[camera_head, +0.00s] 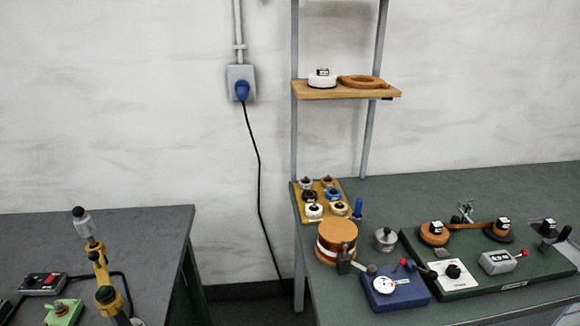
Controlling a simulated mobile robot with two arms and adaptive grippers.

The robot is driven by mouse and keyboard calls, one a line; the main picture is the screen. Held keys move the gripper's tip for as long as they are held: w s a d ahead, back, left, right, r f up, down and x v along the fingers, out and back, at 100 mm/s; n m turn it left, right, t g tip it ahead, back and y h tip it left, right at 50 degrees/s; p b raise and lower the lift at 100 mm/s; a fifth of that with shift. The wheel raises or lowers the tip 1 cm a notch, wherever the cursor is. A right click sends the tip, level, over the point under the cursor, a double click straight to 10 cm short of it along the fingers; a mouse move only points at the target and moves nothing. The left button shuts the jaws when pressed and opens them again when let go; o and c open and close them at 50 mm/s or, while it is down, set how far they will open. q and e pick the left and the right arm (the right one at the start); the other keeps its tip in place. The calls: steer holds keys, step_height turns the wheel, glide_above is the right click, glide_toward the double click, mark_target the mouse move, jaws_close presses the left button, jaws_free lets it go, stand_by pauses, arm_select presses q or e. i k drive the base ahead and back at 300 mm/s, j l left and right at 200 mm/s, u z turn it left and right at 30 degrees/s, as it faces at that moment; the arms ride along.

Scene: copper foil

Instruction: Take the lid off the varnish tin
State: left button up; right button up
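A small grey metal tin (386,240) with a dark knob on top stands on the right green bench, behind the blue gauge box. It looks like the varnish tin, but I can read no label on it. Its lid appears to be on. Several smaller round pots with dark tops stand on a yellow tray (298,207) behind it to the left. Neither of my grippers shows in the head view, so nothing is seen touching the tin.
A copper-coloured roll (337,237) stands left of the tin. The blue gauge box (400,292) is in front, and a green fixture board (447,290) is to the right. A shelf (345,91) hangs above. A gap separates the left bench (150,232).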

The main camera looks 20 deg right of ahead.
mark_target(385, 237)
steer(key=z, duration=1.3)
steer(key=u, duration=0.25)
steer(key=i+l+u, duration=0.2)
steer(key=l+u, duration=0.2)
steer(key=l, duration=0.4)
steer(key=l+u, duration=0.45)
steer(key=l, duration=0.35)
steer(key=i, duration=0.05)
